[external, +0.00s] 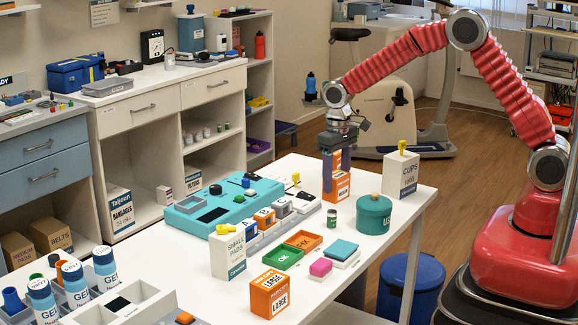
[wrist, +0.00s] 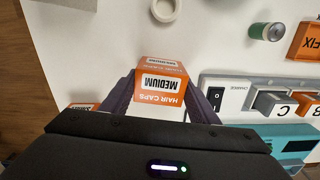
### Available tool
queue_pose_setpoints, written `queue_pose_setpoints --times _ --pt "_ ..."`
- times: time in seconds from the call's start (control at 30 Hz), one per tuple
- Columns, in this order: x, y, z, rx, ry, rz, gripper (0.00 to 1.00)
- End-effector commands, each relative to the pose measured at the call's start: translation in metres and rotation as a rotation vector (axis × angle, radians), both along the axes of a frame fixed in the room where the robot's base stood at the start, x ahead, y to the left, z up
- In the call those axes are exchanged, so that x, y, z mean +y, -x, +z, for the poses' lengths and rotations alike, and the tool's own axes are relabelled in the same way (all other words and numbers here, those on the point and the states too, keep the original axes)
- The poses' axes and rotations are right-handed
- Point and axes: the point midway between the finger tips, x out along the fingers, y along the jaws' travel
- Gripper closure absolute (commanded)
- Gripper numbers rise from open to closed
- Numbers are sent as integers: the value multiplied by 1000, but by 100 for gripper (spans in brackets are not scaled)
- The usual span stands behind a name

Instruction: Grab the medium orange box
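The medium orange box (wrist: 162,72) shows in the wrist view between my two fingers. It is orange with a white band reading "MEDIUM" and "HAIR CAPS". My gripper (wrist: 162,100) has one finger close against each side of it and looks shut on it. In the external view my gripper (external: 337,172) points straight down at the table's back part. Orange shows between its fingers, and an orange box with a white label (external: 338,190) shows at its tips. How high the held box is cannot be told. Part of another orange box (wrist: 84,106) shows beside my left finger.
A white "CUPS" box (external: 402,176) stands right of my gripper, with a teal pot (external: 373,216) in front. A small can (external: 332,218), a teal panel (external: 215,205) and trays (external: 303,240) are nearby. A large orange box (external: 270,296) stands at the front.

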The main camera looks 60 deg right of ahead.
Motion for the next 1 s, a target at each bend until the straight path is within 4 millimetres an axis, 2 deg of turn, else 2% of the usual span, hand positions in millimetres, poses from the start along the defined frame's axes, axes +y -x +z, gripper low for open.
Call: queue_pose_setpoints --times 0.03,0.27,0.6,0.77,1.0 --pt "0 0 0 0 0 0 51" --pt "0 0 0 0 0 0 67" --pt "0 0 4 -1 0 0 68" --pt "0 -1 20 -2 0 0 68" --pt "0 -1 63 -4 -1 0 68"
